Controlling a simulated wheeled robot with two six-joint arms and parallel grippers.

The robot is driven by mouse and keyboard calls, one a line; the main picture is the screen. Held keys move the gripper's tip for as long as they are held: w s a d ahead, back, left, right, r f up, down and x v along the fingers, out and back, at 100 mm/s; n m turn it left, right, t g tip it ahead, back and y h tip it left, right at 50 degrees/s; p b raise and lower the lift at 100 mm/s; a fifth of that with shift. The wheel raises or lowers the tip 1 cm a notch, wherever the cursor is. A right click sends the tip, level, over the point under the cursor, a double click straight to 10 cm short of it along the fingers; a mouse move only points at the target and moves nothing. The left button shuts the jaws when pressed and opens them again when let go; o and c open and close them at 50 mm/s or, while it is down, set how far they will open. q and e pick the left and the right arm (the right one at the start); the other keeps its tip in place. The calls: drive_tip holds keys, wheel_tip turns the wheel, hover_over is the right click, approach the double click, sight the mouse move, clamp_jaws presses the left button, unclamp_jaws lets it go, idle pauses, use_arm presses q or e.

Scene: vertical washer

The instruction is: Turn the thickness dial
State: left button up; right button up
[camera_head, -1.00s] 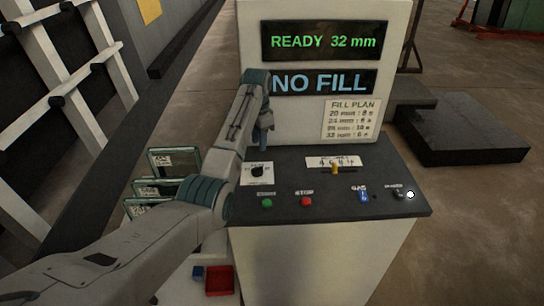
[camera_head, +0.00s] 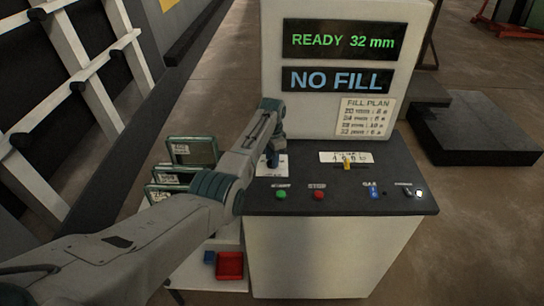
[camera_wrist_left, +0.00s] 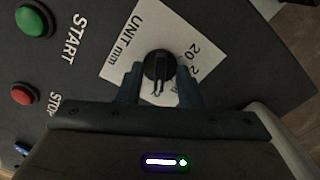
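The black thickness dial (camera_wrist_left: 158,66) sits on a white label marked "UNIT mm" and "20" in the left wrist view. My left gripper (camera_wrist_left: 160,80) points down at the dial, with one blue-grey finger on each side of it. The fingers are apart; whether they touch the dial is hard to tell. In the head view the left gripper (camera_head: 273,158) is over the dial's white label (camera_head: 279,170) and hides the dial. The display (camera_head: 343,41) reads "READY 32 mm", and the one below (camera_head: 337,80) reads "NO FILL". My right gripper is not in view.
On the dark panel are a green start button (camera_head: 281,195), a red stop button (camera_head: 318,194), a yellow lever (camera_head: 347,165), a blue gas switch (camera_head: 374,194) and a power switch (camera_head: 407,191). Framed glass units (camera_head: 192,152) stand left of the console. A red bin (camera_head: 230,266) sits below.

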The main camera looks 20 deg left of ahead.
use_arm(q)
drive_tip(key=c, duration=0.5)
clamp_jaws()
drive_tip(key=shift+n, duration=0.4)
drive_tip(key=n+p, duration=0.1)
drive_tip(key=n, duration=0.5)
drive_tip(key=shift+w+p, duration=0.1)
drive_tip(key=shift+p, duration=0.25)
drive_tip(key=shift+n, duration=0.5)
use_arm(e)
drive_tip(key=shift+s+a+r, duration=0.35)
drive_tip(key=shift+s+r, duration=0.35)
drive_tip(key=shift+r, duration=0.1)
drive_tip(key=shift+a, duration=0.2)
